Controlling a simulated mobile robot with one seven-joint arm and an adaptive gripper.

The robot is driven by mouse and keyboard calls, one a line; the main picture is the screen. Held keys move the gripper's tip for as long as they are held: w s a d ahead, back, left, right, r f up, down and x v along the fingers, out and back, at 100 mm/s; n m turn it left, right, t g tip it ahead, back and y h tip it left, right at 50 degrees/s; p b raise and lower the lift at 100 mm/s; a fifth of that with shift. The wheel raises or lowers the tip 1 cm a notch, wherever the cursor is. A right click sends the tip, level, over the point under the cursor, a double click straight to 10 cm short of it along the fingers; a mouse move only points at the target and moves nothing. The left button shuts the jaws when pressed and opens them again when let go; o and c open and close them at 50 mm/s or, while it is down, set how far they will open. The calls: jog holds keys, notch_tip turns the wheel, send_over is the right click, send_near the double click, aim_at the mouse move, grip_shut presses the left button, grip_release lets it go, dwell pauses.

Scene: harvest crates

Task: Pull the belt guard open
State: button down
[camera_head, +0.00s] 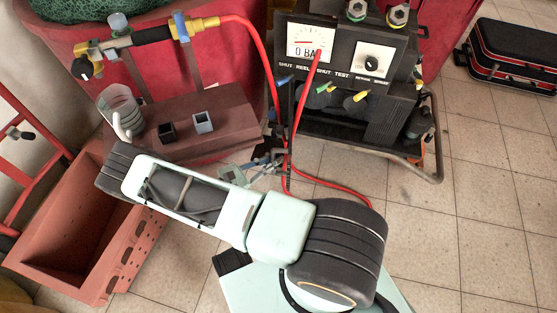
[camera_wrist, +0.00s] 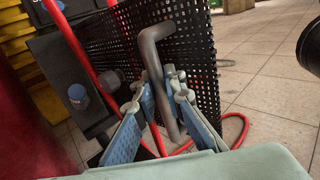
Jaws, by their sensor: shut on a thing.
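The belt guard (camera_wrist: 200,55) shows in the wrist view as a black perforated panel, standing upright and seen at an angle. A grey bent bar, its handle (camera_wrist: 155,33), stands out in front of it. My gripper (camera_wrist: 165,85) has its blue-padded fingers on either side of the handle's lower part and is shut on it. In the head view my gripper (camera_head: 272,163) is small, beside the left side of the black machine (camera_head: 345,80). The guard's face cannot be made out there, and my arm covers part of the floor below.
Red hoses (camera_head: 303,95) run down close to my gripper. A brown bench (camera_head: 195,125) with small blocks and a mug stands left, and a terracotta crate (camera_head: 75,235) lies lower left. A black and red case (camera_head: 510,55) is far right. Tiled floor at right is clear.

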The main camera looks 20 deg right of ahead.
jog(key=shift+w+a+f, duration=0.1)
jog(key=shift+a+f, duration=0.05)
jog(key=shift+a, duration=0.2)
dwell(0.3)
jog(key=c, duration=2)
grip_release()
jog(key=shift+w, duration=0.1)
jog(key=a, duration=0.4)
jog(key=s+a, duration=0.1)
jog(key=a, duration=0.7)
jog(key=shift+s, duration=0.2)
